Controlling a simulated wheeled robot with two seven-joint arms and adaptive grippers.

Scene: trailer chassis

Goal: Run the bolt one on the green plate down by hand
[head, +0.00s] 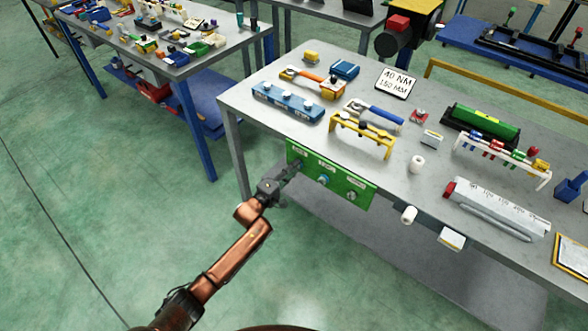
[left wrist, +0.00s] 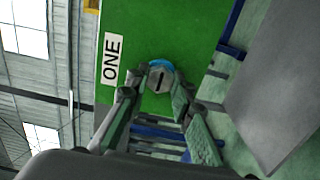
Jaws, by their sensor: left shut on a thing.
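The green plate (head: 358,192) hangs upright at the front edge of the grey table, with several labelled bolt positions. In the left wrist view the plate (left wrist: 190,30) carries a white label "ONE" (left wrist: 111,59). Beside that label is bolt one (left wrist: 160,78), a grey head with a dark slot and a blue ring behind it. My left gripper (head: 291,172) is at the plate's left end. In the left wrist view its fingers (left wrist: 157,92) are shut around the bolt head. My right gripper is not in view.
Two other bolts, the middle one (head: 323,180) and the right one (head: 351,195), sit along the plate. The grey table (head: 262,127) above holds a blue block (head: 288,101), a yellow rack (head: 362,137) and a torque sign (head: 396,83). The floor in front is clear.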

